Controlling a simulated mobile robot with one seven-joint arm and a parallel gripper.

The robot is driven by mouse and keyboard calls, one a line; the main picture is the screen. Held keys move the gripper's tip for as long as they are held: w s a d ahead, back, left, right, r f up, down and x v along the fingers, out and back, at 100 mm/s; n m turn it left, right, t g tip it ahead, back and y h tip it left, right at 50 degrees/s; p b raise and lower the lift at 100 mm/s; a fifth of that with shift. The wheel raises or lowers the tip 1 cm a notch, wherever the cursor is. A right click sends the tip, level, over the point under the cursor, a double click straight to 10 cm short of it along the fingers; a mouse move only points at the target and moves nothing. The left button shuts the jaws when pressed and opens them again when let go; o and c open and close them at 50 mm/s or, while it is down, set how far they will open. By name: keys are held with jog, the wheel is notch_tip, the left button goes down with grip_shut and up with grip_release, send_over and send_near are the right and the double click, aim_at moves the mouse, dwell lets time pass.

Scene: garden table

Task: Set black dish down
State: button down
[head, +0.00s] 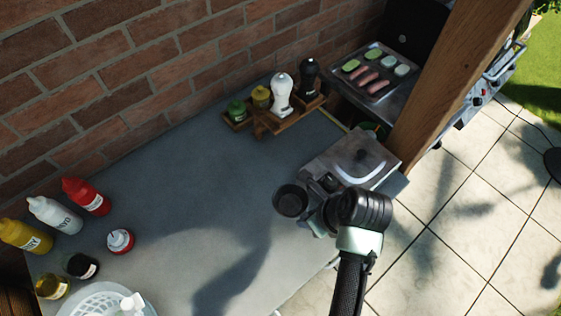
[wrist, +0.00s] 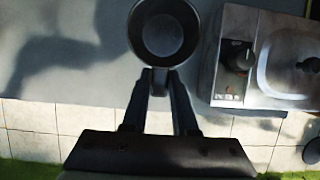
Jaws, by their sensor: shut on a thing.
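The black dish (head: 291,201) is a small round dark bowl near the right end of the grey table (head: 200,170). It also shows from above in the wrist view (wrist: 163,35), at the top middle. My gripper (wrist: 160,82) is shut on the near side of the dish. In the head view my gripper (head: 318,210) reaches in from the lower right, with the dish beyond its fingertips. The dish appears to be over the table top near its front edge. I cannot tell whether its base touches the surface.
A metal hob (head: 350,160) stands just right of the dish. The middle of the table is clear.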

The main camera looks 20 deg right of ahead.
notch_tip(320, 180, down, 10)
jog(key=shift+w+r+p, duration=0.1)
jog(key=shift+w+p, duration=0.05)
jog(key=shift+p, duration=0.2)
jog(key=c, duration=0.7)
grip_release()
jog(key=shift+f, duration=0.2)
jog(key=v, duration=1.2)
jog(key=shift+r, duration=0.2)
